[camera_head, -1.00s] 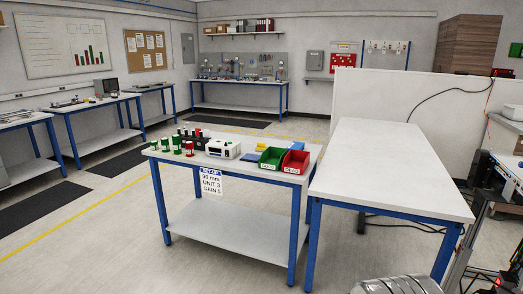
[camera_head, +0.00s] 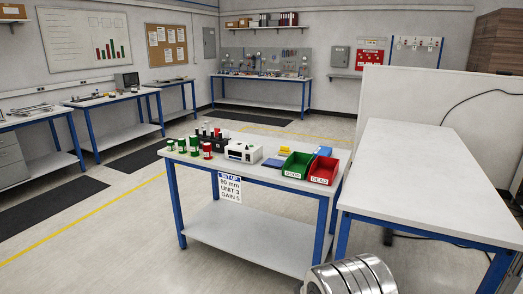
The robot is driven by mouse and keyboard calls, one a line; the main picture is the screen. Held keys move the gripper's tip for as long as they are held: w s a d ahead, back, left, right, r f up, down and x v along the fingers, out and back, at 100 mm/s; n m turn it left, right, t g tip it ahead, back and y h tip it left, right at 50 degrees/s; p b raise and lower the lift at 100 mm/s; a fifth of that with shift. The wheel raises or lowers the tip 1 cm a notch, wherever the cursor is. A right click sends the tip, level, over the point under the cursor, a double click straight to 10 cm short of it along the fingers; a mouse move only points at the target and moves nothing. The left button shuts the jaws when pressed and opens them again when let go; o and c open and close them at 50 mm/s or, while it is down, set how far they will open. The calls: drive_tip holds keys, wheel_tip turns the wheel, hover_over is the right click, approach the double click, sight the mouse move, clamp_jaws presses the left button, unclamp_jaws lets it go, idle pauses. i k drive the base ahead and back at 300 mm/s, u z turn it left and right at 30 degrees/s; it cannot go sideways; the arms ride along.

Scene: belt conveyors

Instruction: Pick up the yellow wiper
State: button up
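A small yellow item (camera_head: 285,150) lies on the workbench, behind the green bin. It may be the yellow wiper, but it is too small to make out its shape. It rests by a flat blue item (camera_head: 274,163). My gripper is not in view, so its state and its distance from the yellow item do not show.
The workbench (camera_head: 228,168) also holds green and red containers (camera_head: 194,146), a white instrument (camera_head: 243,151), a green bin (camera_head: 297,165) and a red bin (camera_head: 323,170). A bare white table (camera_head: 420,180) stands close to its right. Open floor (camera_head: 105,235) lies to the left.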

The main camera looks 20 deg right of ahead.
sight(284, 151)
drive_tip(key=u, duration=0.3)
drive_tip(key=i, duration=2.6)
drive_tip(key=z, duration=1.1)
drive_tip(key=i, duration=0.9)
drive_tip(key=z, duration=0.55)
